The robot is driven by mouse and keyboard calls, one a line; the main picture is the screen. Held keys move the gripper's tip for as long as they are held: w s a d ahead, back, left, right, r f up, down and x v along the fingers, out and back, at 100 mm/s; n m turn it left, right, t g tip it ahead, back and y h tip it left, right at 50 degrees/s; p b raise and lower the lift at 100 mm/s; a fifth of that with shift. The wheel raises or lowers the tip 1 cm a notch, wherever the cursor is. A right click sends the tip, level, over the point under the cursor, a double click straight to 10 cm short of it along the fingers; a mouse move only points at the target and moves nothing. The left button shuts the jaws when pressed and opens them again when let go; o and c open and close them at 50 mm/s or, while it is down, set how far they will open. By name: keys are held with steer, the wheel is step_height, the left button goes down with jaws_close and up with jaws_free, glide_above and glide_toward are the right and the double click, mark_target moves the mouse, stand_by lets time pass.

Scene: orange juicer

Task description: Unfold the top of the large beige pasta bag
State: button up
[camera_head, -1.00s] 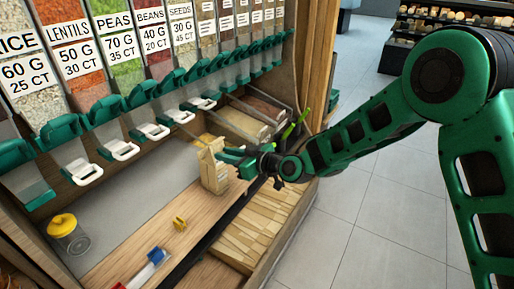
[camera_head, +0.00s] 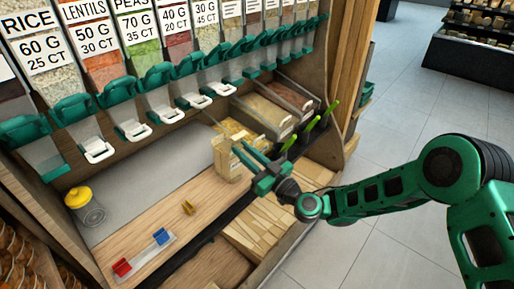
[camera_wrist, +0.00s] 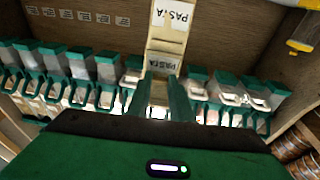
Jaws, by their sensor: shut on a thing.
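The beige pasta bag (camera_head: 226,160) stands upright on the wooden counter, near its back right end. Its top edge looks raised, but how far it is unfolded is too small to tell. My gripper (camera_head: 248,158) is at the right side of the bag's top, shut on its paper. In the wrist view, the bag (camera_wrist: 166,45) with two "PASTA" labels rises from between the green fingers (camera_wrist: 160,97). The fingers hide the part of the paper that they grip.
Dispensers (camera_head: 155,92) line the back. Open bins (camera_head: 265,112) stand behind the bag. The counter's middle is mostly clear.

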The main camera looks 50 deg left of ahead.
steer(key=shift+f, duration=0.15)
stand_by(0.3)
steer(key=o, duration=0.8)
steer(key=shift+c, duration=0.2)
steer(key=shift+d, duration=0.1)
steer(key=d+f, duration=0.2)
steer(key=d, duration=0.8)
steer(key=shift+w+d, duration=0.2)
steer(key=shift+d, duration=0.05)
